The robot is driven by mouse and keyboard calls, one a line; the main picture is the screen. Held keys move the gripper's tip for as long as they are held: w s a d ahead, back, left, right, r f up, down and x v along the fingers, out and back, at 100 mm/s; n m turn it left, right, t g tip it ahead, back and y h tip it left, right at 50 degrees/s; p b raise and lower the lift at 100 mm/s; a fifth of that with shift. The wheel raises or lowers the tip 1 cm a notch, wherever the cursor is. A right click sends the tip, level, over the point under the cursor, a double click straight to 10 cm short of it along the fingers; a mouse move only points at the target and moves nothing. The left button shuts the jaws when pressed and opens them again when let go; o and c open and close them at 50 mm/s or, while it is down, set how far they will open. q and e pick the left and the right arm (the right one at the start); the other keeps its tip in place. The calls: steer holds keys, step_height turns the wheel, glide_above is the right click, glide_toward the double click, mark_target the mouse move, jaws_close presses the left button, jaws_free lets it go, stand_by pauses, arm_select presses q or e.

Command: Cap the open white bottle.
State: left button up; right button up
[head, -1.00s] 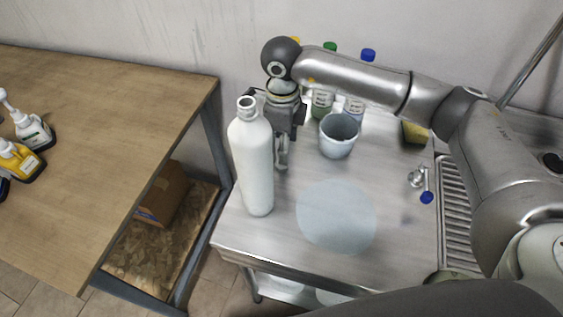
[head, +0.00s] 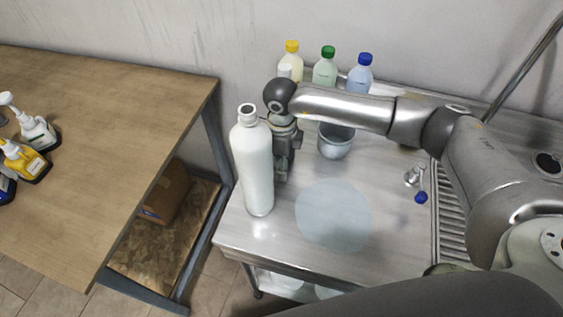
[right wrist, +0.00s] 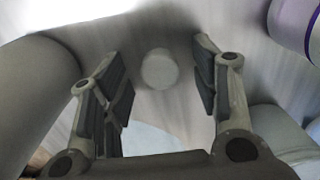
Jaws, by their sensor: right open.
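The open white bottle (head: 257,170) stands upright at the left front of the steel worktop, its mouth bare. My right gripper (head: 281,176) is low over the worktop just right of the bottle, partly hidden behind it. In the right wrist view the right gripper (right wrist: 160,90) is open, with nothing between its pads held. A small round white thing, which looks like the cap (right wrist: 159,69), shows between and beyond the fingers, apart from both. A large pale curved side, likely the bottle (right wrist: 32,95), fills the left of that view. My left gripper is not in view.
A grey cup (head: 335,142) stands right of my right wrist. Bottles with yellow (head: 291,46), green (head: 327,53) and blue (head: 365,60) caps stand along the wall. The front middle of the worktop (head: 300,255) is clear.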

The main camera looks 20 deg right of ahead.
steer(key=c, duration=0.8)
steer(key=shift+o, duration=0.2)
step_height(320, 180, up, 10)
steer(key=b, duration=0.2)
steer(key=shift+b, duration=0.35)
